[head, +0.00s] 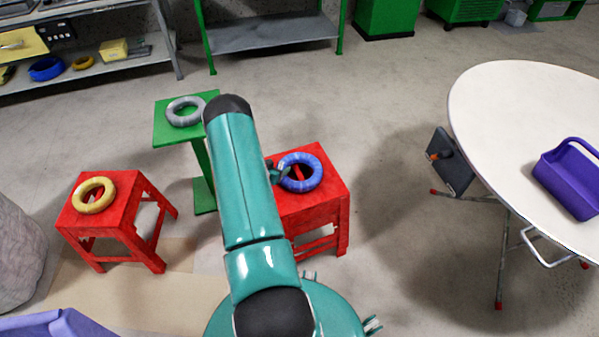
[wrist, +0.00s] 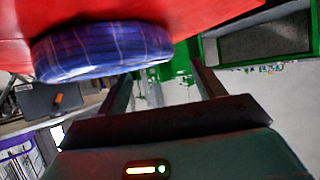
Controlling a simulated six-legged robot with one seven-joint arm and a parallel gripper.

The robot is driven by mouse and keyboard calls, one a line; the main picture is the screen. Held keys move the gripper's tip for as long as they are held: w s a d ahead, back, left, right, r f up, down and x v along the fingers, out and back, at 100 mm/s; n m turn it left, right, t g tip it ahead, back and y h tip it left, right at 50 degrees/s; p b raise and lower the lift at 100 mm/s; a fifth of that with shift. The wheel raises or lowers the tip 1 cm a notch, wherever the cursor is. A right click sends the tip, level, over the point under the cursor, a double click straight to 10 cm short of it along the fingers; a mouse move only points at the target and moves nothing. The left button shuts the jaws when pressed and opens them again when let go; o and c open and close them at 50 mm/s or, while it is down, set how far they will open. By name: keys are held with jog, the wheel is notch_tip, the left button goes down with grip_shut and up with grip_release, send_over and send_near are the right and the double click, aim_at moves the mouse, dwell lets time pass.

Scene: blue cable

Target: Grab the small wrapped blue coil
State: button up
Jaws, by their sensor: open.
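The blue wrapped coil (head: 315,174) lies flat on a red stool (head: 322,207) in the middle of the head view. In the wrist view the picture is turned over, and the coil (wrist: 100,52) shows large at upper left against the red stool top (wrist: 190,18). My gripper (wrist: 158,82) is open, with its two fingers apart and nothing between them. The coil is close to the fingers and off to their left in that view. In the head view, my teal arm hides most of my gripper, which shows at the coil's left edge.
A grey coil (head: 184,121) lies on a green stand (head: 167,139) behind my arm. A yellow coil (head: 80,198) lies on another red stool (head: 115,220) at left. A white round table (head: 505,110) with a purple caddy (head: 566,185) stands at right. Open floor lies between.

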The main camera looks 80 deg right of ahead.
aim_at(284, 162)
jog(key=x, duration=0.6)
jog(key=shift+d+r, duration=0.1)
jog(key=shift+r, duration=0.05)
grip_shut()
